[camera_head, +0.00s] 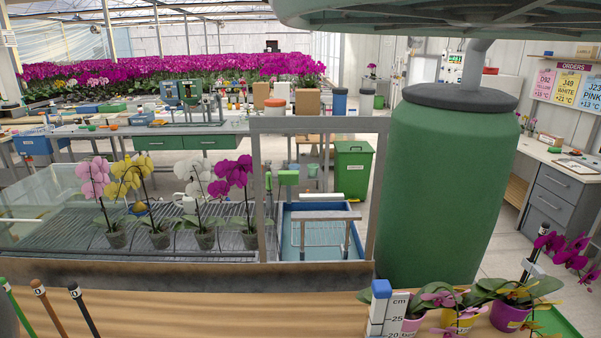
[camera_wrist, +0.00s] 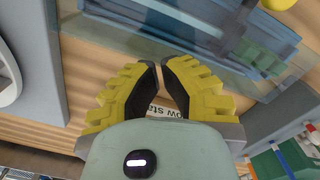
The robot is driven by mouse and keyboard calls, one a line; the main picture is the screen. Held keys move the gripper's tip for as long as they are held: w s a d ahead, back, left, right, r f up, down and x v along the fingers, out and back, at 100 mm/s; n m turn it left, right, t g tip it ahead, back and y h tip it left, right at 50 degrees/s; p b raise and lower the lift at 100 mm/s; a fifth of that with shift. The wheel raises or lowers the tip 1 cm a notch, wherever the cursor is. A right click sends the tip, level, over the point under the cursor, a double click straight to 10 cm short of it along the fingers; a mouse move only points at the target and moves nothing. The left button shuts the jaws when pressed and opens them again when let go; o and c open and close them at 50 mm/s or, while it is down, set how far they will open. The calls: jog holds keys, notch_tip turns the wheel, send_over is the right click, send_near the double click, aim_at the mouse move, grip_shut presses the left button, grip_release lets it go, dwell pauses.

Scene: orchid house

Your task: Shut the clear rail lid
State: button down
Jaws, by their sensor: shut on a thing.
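In the wrist view my gripper (camera_wrist: 160,72), with yellow ribbed fingers and dark pads, is shut. Its fingertips meet at the edge of a clear sheet, which I take to be the clear rail lid (camera_wrist: 225,80); the contact itself is partly hidden by the fingers. A white label (camera_wrist: 168,112) with partly covered print shows between the fingers. Blue shapes (camera_wrist: 180,22) show through the clear sheet. In the head view my gripper is not visible. An upright grey frame (camera_head: 320,125) stands there at the case's right end, around a blue tray (camera_head: 290,215); I cannot tell if it holds the lid.
Several potted orchids (camera_head: 157,237) stand in the clear-walled case at left. A large green barrel (camera_head: 450,190) stands right of the frame. Potted flowers (camera_head: 510,312), a white measuring scale (camera_head: 385,310) and several capped rods (camera_head: 80,305) are in front. Benches fill the back.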

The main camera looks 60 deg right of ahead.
jog(key=r+p, duration=0.2)
jog(key=r, duration=0.1)
jog(key=w+r+p, duration=0.1)
jog(key=r+p, duration=0.1)
jog(key=p, duration=0.1)
jog(key=shift+w+r, duration=0.1)
jog(key=shift+r, duration=0.3)
